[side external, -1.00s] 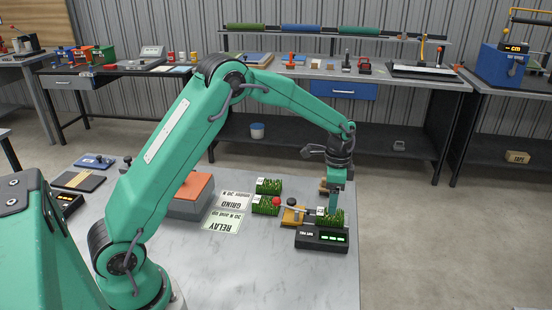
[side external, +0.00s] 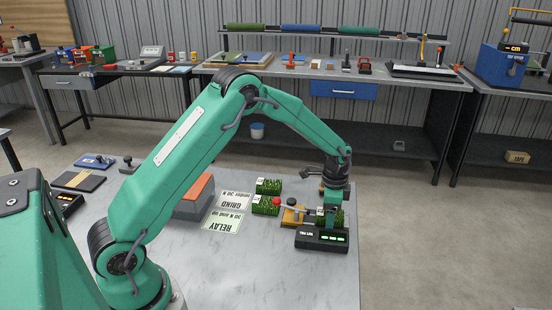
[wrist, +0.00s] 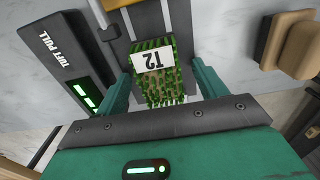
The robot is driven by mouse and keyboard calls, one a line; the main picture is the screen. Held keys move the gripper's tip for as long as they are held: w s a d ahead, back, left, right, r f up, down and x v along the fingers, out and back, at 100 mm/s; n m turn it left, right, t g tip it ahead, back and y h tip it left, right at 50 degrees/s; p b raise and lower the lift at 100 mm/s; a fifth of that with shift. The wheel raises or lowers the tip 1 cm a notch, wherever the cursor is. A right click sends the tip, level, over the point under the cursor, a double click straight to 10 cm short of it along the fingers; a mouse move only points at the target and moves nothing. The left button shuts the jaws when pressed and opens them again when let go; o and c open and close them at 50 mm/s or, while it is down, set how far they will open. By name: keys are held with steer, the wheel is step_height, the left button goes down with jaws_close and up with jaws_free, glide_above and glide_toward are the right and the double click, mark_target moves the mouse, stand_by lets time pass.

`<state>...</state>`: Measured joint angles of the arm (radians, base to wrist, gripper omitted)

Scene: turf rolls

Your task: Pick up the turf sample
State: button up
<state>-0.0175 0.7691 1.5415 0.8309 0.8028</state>
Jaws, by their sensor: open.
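A green turf sample with a white tag reading T2 (wrist: 166,86) lies on the tuft pull device in the wrist view. In the side view this turf (side external: 339,219) is partly hidden by my gripper (side external: 331,216). In the wrist view my gripper (wrist: 163,90) is open, with one finger on each side of the turf. I cannot tell whether either finger touches it. The device's black display box, marked TUFT PULL (wrist: 70,70), has lit green digits and also shows in the side view (side external: 320,238).
Two other tagged turf pieces, a rear one (side external: 269,187) and a front one (side external: 265,206), lie left of the device. A red-knobbed lever (side external: 277,201) is close by. A GRIND card (side external: 234,200) and a RELAY card (side external: 222,221) lie flat.

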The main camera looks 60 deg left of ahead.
stand_by(0.4)
steer(key=c, duration=1.1)
steer(key=shift+r, duration=0.1)
steer(key=shift+r, duration=0.5)
steer(key=r, duration=0.3)
steer(key=shift+d+r, duration=0.15)
steer(key=shift+d, duration=0.05)
steer(key=s+d+r, duration=0.2)
steer(key=d, duration=0.1)
steer(key=s+d+r, duration=0.2)
steer(key=d, duration=0.1)
steer(key=s+d+r, duration=0.1)
steer(key=d+r, duration=0.1)
steer(key=d, duration=0.1)
steer(key=shift+s+d+r, duration=0.25)
steer(key=shift+s+d, duration=0.1)
steer(key=shift+s, duration=0.05)
